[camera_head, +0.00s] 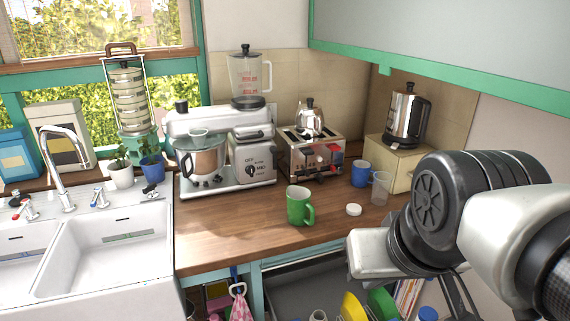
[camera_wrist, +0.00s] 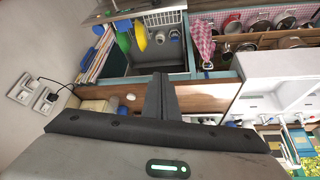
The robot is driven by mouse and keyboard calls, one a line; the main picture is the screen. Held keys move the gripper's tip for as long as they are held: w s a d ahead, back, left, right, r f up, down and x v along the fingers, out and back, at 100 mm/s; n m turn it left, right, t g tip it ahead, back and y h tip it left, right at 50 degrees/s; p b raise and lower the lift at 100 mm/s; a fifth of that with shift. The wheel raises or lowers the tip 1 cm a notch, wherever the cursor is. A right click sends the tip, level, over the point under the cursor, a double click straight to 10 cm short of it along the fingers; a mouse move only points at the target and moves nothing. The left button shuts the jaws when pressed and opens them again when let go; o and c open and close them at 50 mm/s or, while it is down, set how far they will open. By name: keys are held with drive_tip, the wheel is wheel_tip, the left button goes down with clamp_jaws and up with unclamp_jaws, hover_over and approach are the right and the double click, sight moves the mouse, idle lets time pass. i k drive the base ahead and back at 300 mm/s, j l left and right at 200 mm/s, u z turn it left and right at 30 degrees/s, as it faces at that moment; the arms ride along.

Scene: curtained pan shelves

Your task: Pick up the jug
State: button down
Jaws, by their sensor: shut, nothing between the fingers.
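A clear jug (camera_head: 249,76) with red markings and a dark lid stands upright on the back of the white mixer (camera_head: 215,139). I cannot tell for certain that this is the task's jug; a steel kettle (camera_head: 406,116) stands upright on a cream box (camera_head: 398,160) at the right. My gripper (camera_wrist: 161,79) shows in the wrist view with its dark fingers together and nothing between them. In the head view my arm fills the lower right, apart from the jug, and the fingertips are hidden. I cannot make out the jug in the wrist view.
A green mug (camera_head: 299,205), a white lid (camera_head: 354,209), a clear cup (camera_head: 381,188) and a blue cup (camera_head: 361,174) stand on the wooden counter (camera_head: 230,232). A toaster (camera_head: 314,156) bears a small metal pot (camera_head: 309,118). A cabinet (camera_head: 450,45) overhangs the right side.

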sight(301, 208)
drive_tip(key=j+z, duration=0.2)
drive_tip(key=j, duration=0.25)
drive_tip(key=k+j+z, duration=0.2)
drive_tip(key=j, duration=0.25)
drive_tip(key=i+j+z, duration=0.1)
drive_tip(key=j+z, duration=0.1)
drive_tip(key=j, duration=0.2)
drive_tip(key=i, duration=0.05)
